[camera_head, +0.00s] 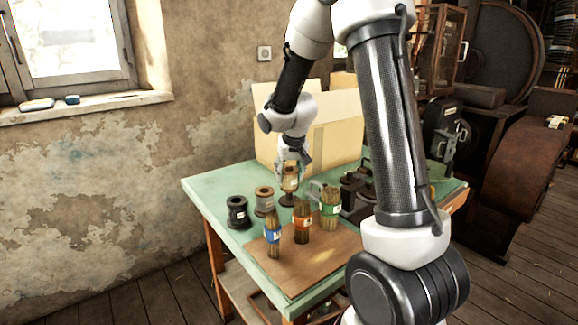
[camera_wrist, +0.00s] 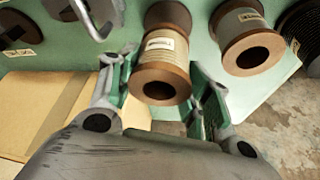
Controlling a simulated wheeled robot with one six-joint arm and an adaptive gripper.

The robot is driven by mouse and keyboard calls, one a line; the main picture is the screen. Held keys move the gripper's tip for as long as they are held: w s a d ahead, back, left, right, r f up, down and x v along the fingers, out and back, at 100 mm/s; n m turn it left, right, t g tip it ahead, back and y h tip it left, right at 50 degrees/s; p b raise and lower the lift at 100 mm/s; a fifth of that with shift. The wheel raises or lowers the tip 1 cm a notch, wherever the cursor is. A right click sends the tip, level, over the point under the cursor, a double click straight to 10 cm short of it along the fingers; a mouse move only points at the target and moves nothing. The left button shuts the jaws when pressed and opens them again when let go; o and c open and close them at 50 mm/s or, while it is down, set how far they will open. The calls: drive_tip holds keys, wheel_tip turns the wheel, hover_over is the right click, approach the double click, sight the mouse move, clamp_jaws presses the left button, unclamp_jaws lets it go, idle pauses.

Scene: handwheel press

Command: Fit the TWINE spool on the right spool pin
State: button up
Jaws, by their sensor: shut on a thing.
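My gripper (camera_head: 290,166) is shut on a spool of tan cord with brown flanges (camera_head: 289,181). In the wrist view this spool (camera_wrist: 161,57) is upright between the two fingers, its open bore facing the camera; the small label on it is too blurred to read. In the head view the spool is directly above a dark round base (camera_head: 288,201), apparently a spool pin stand. I cannot tell whether the spool is around the pin or just above it. A second brown-flanged spool (camera_head: 264,203) stands just left, and a dark spool (camera_head: 238,213) farther left.
Bundles with blue (camera_head: 273,235), orange (camera_head: 302,223) and green (camera_head: 330,209) bands stand on or near a brown board (camera_head: 320,262) at the front. A cardboard box (camera_head: 335,132) stands behind my gripper. Dark metal equipment (camera_head: 356,192) is to the right. The table's left corner (camera_head: 203,186) is clear.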

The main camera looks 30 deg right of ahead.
sight(289, 182)
drive_tip(key=shift+f, duration=1.95)
drive_tip(key=o, duration=1.1)
drive_tip(key=shift+o, duration=0.2)
drive_tip(key=v, duration=1.2)
drive_tip(key=shift+w+r, duration=0.15)
